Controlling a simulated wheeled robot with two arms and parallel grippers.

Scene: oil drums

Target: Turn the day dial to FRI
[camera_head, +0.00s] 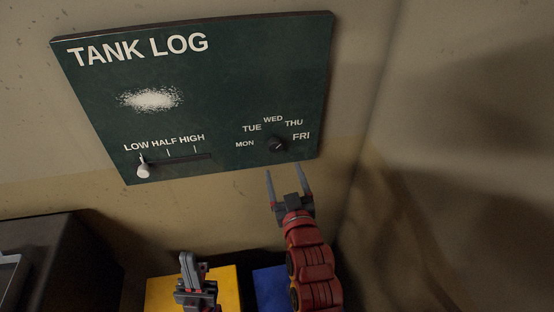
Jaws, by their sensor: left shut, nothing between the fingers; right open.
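The day dial (278,145) is a small dark round knob at the lower right of the green TANK LOG board (230,90). The labels MON, TUE, WED, THU and FRI (301,137) arc around it from left to right. My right gripper (286,172) is open and empty, just below the dial and the board's lower edge, fingers pointing up. My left gripper (185,258) is shut and empty, low in the view, below the board.
A slider with a white knob (144,171) sits at LOW on the board's lower left. A yellow surface (226,284) and a blue one (270,290) lie below. A dark box (70,265) stands at lower left. A wall corner rises right of the board.

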